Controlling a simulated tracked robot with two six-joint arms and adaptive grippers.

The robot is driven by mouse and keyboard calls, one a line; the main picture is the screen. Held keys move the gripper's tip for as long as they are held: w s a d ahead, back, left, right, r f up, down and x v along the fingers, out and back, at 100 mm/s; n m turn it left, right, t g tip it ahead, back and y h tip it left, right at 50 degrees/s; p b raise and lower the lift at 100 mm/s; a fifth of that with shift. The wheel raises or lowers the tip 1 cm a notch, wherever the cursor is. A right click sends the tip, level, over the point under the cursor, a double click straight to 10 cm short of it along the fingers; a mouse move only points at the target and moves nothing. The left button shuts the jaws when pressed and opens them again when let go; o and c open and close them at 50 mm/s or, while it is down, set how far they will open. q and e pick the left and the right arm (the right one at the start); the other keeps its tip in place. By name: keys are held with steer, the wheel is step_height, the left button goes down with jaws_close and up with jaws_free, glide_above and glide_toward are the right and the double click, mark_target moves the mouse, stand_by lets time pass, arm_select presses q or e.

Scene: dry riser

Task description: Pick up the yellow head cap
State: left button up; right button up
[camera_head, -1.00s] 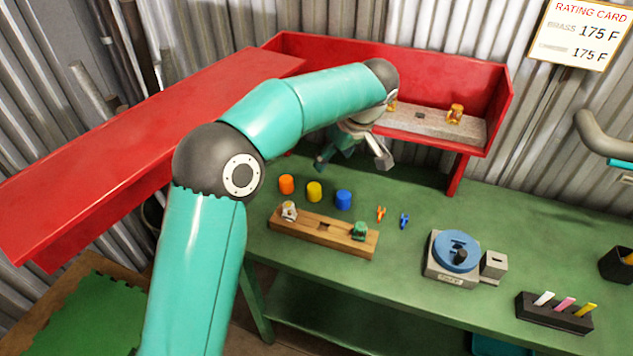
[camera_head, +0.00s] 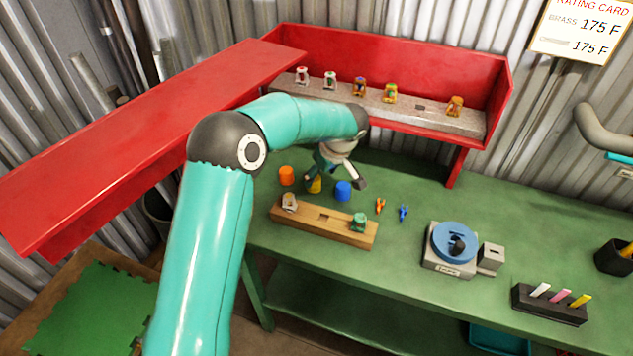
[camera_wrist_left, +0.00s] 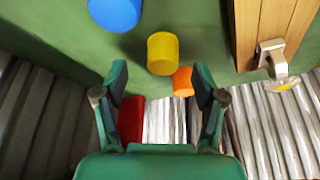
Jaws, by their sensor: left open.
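The yellow head cap (camera_head: 315,186) stands on the green bench between the orange cap (camera_head: 286,176) and the blue cap (camera_head: 343,191). My left gripper (camera_head: 334,186) is open above it and partly hides it in the head view. In the left wrist view the yellow cap (camera_wrist_left: 163,53) lies just beyond the two open fingertips (camera_wrist_left: 160,80), with nothing between them. The blue cap (camera_wrist_left: 116,10) is at the upper left there, and the orange cap (camera_wrist_left: 183,81) is beside the right finger. My right gripper is not in view.
A wooden block (camera_head: 324,227) holding metal heads lies in front of the caps. A red tray (camera_head: 410,60) with a shelf of several heads is behind. Orange and blue clips (camera_head: 380,206) and a blue-topped device (camera_head: 455,249) are to the right.

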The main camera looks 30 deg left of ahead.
mark_target(317, 180)
arm_select(q)
steer(key=x, duration=0.4)
steer(key=shift+s+p, duration=0.15)
steer(key=shift+p, duration=0.2)
steer(key=c, duration=0.8)
